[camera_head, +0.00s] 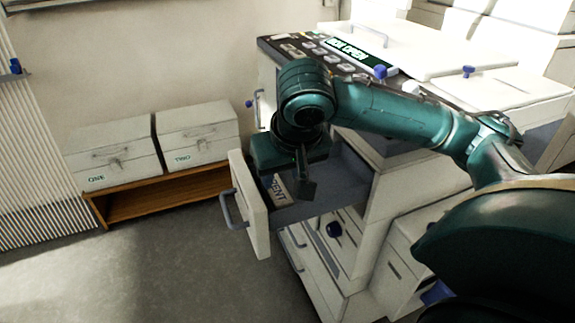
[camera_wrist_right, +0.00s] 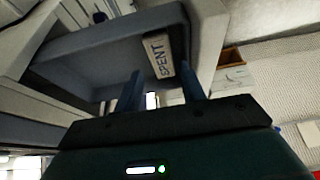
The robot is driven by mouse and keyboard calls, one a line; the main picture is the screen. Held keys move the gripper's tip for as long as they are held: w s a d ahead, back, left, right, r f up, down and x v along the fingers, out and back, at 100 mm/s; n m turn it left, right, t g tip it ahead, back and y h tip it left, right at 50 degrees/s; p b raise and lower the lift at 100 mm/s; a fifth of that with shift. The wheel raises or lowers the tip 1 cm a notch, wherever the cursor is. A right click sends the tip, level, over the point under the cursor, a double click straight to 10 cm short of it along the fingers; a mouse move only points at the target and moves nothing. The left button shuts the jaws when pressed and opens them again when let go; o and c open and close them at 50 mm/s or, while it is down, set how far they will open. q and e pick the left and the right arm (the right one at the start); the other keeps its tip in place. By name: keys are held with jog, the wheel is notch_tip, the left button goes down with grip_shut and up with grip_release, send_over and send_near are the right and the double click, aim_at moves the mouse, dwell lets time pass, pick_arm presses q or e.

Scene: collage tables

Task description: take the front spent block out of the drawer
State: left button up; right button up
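The drawer (camera_head: 256,226) is pulled open from the white cabinet, with a blue-grey inside. A pale block (camera_head: 279,190) lies in it near the front panel, partly hidden by my right gripper; its label ends in "ENT". In the right wrist view the block (camera_wrist_right: 158,56) reads "SPENT". My right gripper (camera_head: 303,187) points down over the drawer. In the right wrist view its two fingers (camera_wrist_right: 162,72) are apart with nothing held, and the block lies beyond their tips. I cannot tell the exact gap. I see no second block. My left gripper is out of view.
The cabinet top has a dark labelled panel (camera_head: 325,52) and a white lid (camera_head: 440,50). White boxes "ONE" (camera_head: 112,157) and "TWO" (camera_head: 198,135) stand on a wooden shelf (camera_head: 160,196). Floor (camera_head: 185,265) is clear left of the drawer.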

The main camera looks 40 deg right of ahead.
aim_at(278, 192)
jog(key=b+x, duration=0.1)
jog(key=x, duration=0.4)
jog(key=shift+w+f, duration=0.15)
jog(key=shift+f, duration=0.25)
jog(key=shift+w+f+b, duration=0.2)
jog(key=shift+f+b, duration=0.15)
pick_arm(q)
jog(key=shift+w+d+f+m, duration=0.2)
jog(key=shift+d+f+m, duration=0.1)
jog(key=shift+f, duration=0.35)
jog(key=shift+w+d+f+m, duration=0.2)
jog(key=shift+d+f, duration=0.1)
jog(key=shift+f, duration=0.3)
pick_arm(e)
jog(key=shift+c, duration=0.2)
